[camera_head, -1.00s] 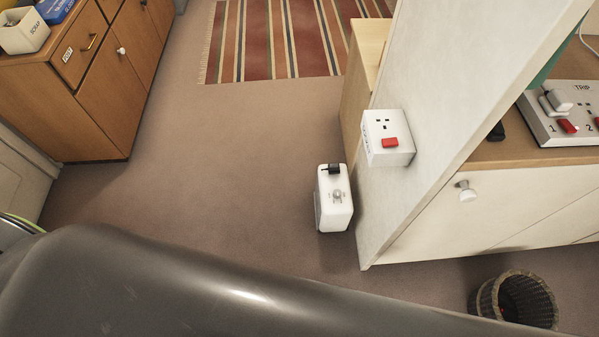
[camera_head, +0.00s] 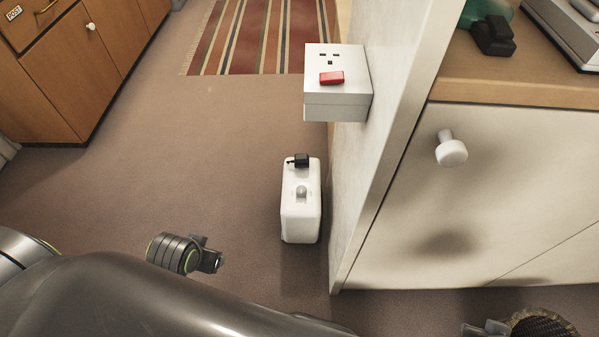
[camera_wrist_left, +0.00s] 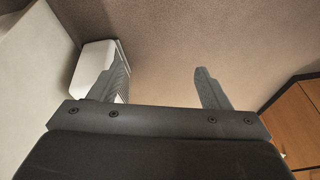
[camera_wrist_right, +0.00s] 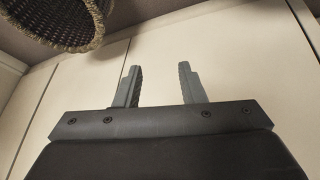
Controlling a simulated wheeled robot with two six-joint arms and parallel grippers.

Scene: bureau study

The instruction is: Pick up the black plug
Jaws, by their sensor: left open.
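The black plug (camera_head: 301,160) lies on top of a white box-shaped unit (camera_head: 300,205) with a round knob, standing on the carpet beside the panel wall. My left gripper (camera_head: 215,258) is low and to the left of the unit, apart from it. In the left wrist view its fingers (camera_wrist_left: 158,75) are spread and empty. Part of a white body, likely the unit (camera_wrist_left: 93,62), shows behind one finger; the plug is not visible there. My right gripper (camera_wrist_right: 160,72) is open and empty, in front of pale cabinet doors, far from the plug.
A white socket box (camera_head: 338,100) with a red switch juts from the wall (camera_head: 385,170) above the unit. A wicker basket (camera_head: 545,325) stands at lower right. The pale cabinet (camera_head: 500,190) fills the right. Carpet (camera_head: 190,160) left of the unit is clear.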

